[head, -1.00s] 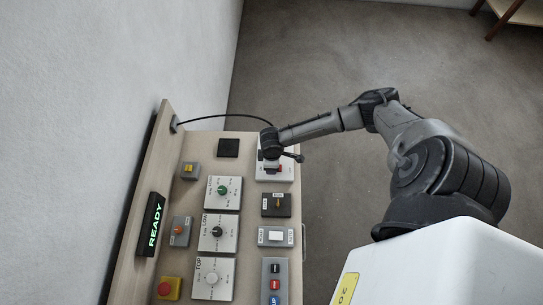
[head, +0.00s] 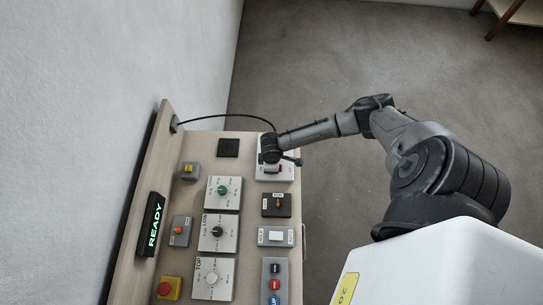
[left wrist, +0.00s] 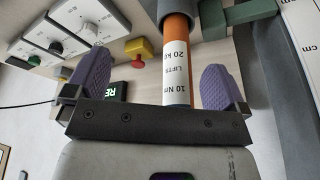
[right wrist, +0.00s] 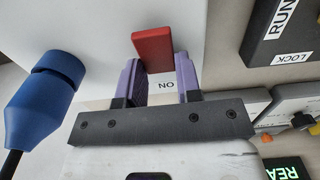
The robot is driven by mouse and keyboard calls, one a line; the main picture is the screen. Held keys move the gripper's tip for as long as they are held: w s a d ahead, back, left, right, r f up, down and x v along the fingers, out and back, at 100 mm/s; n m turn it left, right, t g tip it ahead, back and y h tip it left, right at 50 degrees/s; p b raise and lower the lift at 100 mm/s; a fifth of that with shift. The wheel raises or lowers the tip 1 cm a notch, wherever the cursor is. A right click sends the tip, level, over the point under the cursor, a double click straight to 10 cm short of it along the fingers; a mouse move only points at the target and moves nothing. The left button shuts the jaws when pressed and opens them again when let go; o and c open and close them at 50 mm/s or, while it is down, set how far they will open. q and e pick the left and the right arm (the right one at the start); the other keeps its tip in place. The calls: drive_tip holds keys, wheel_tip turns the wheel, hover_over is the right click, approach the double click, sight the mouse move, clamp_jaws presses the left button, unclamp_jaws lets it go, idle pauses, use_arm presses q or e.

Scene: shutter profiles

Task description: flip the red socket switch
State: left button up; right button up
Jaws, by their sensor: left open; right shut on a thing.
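The red switch (right wrist: 152,46) sits on the pale socket unit (right wrist: 105,30), beside a label with dark letters. My right gripper (right wrist: 157,62) has its two purple fingers on either side of the switch, closed on it. In the head view the socket unit (head: 283,174) is at the far right corner of the panel. My left gripper (left wrist: 147,78) is open and empty. It is outside the head view.
A blue plug (right wrist: 45,95) with a black cable stands left of my right gripper. The panel (head: 238,146) carries knobs (head: 223,190), switches and a READY display (head: 151,225). An orange labelled post (left wrist: 177,60) stands beyond my left fingers.

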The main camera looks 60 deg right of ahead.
drive_tip(key=c, duration=0.3)
drive_tip(key=shift+s+d+r+t+y+p, duration=0.1)
drive_tip(key=shift+s+t+y+p, duration=0.1)
drive_tip(key=shift+t+p, duration=0.2)
drive_tip(key=shift+s+r+t+y+p, duration=0.1)
drive_tip(key=shift+t+y+p, duration=0.1)
drive_tip(key=shift+t+p, duration=0.15)
drive_tip(key=shift+c, duration=0.2)
drive_tip(key=shift+t+y+p, duration=0.3)
drive_tip(key=shift+t+y, duration=0.2)
drive_tip(key=shift+t, duration=0.65)
drive_tip(key=o, duration=0.9)
drive_tip(key=shift+s+d+r, duration=0.1)
drive_tip(key=shift+d+r, duration=0.05)
drive_tip(key=shift+r, duration=0.1)
drive_tip(key=v, duration=1.3)
drive_tip(key=shift+r, duration=0.15)
